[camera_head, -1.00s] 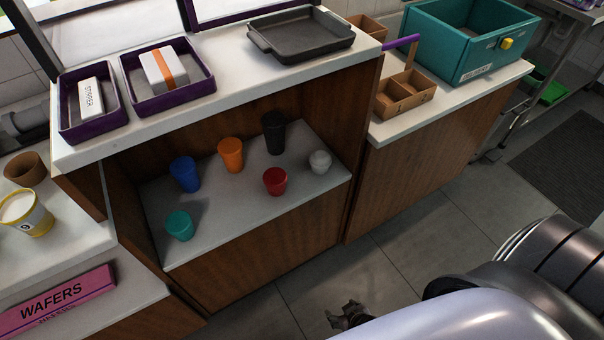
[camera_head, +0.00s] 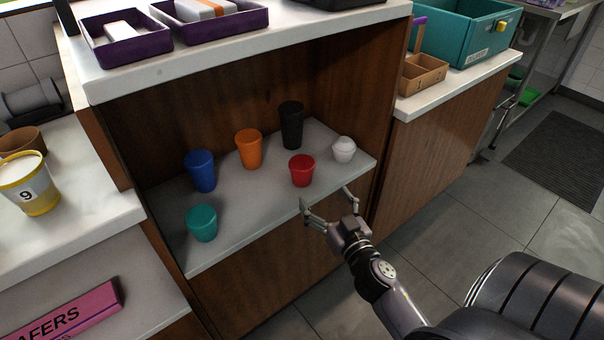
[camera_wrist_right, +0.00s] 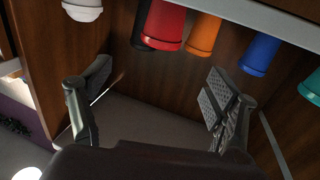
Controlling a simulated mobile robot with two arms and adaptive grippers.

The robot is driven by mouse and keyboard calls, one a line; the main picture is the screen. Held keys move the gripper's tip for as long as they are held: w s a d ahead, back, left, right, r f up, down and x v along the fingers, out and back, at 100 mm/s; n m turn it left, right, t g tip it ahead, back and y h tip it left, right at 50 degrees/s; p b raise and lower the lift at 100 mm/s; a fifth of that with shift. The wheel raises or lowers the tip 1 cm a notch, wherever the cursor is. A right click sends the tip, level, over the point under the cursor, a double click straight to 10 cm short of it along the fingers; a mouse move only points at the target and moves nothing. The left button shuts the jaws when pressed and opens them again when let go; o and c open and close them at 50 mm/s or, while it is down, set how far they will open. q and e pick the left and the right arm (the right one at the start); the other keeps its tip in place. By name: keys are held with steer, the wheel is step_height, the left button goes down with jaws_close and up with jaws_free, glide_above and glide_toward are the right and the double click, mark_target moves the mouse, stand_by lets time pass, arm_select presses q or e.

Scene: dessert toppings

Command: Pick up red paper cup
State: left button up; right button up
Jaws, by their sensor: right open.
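The red paper cup (camera_head: 302,170) stands upright on the white shelf inside the wooden counter, near the front edge. It also shows at the top of the right wrist view (camera_wrist_right: 164,25). My right gripper (camera_head: 325,200) is open and empty, just in front of the shelf edge and a little below the red cup, apart from it. In the right wrist view its two fingers (camera_wrist_right: 160,95) are spread wide with nothing between them. My left gripper is not in view.
A white cup (camera_head: 344,149) stands right of the red cup. Black (camera_head: 291,125), orange (camera_head: 249,149), blue (camera_head: 201,171) and teal (camera_head: 202,224) cups share the shelf (camera_head: 255,205). Wooden side walls and the counter top (camera_head: 290,28) enclose it.

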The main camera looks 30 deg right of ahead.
glide_toward(302, 162)
steer(key=w, duration=0.3)
steer(key=w+d+f, duration=0.1)
steer(key=w, duration=0.5)
steer(key=shift+w+d, duration=0.2)
steer(key=shift+d, duration=0.2)
steer(key=shift+w, duration=0.25)
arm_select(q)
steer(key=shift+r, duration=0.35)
arm_select(e)
steer(key=shift+c, duration=0.2)
steer(key=c, duration=0.4)
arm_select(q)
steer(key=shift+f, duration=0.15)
arm_select(e)
steer(key=c, duration=0.9)
steer(key=shift+r, duration=0.15)
